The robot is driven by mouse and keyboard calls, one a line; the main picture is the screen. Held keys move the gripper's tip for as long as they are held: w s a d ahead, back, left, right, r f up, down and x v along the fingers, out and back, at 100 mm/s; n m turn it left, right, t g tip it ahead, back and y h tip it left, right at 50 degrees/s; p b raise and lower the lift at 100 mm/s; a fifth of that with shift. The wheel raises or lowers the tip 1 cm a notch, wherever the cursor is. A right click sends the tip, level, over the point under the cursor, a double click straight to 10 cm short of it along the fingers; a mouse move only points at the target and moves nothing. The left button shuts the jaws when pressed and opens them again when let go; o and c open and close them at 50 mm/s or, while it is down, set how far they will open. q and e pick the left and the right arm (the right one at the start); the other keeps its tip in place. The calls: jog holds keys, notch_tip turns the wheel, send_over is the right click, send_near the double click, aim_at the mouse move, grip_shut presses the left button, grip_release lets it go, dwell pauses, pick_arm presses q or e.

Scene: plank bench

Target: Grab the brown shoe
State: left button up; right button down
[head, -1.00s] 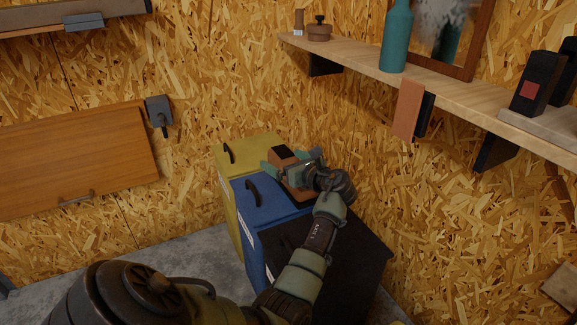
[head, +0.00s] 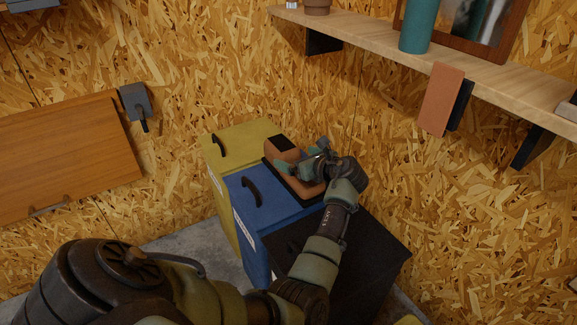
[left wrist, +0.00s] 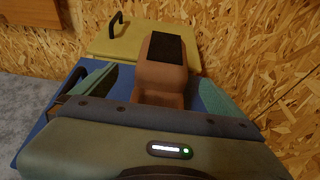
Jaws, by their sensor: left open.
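The brown shoe (head: 281,150) lies on the blue bin's lid, near the wall, with a black opening on top and a dark sole. My left gripper (head: 311,157) is open at the shoe's right side in the head view, and hides part of it. In the left wrist view the shoe (left wrist: 160,85) stands between the two spread teal fingers (left wrist: 160,80), with blue lid showing at both sides. I cannot tell whether a finger touches it. The shoe's near end is hidden behind the gripper body. My right gripper is not in view.
A yellow bin (head: 243,140), the blue bin (head: 256,208) and a black bin (head: 370,258) stand in a row against the chipboard wall. A wooden shelf (head: 490,80) with a teal bottle (head: 416,28) is above right. A brown panel hangs left.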

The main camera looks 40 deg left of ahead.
aim_at(292, 152)
pick_arm(q)
jog(key=b+x, duration=0.2)
jog(key=x, duration=0.3)
jog(key=shift+w+r, duration=0.15)
jog(key=shift+w, duration=0.05)
jog(key=shift+w+a, duration=0.1)
jog(key=shift+a, duration=0.05)
jog(key=shift+r, duration=0.1)
jog(key=c, duration=2)
jog(key=shift+c, duration=0.2)
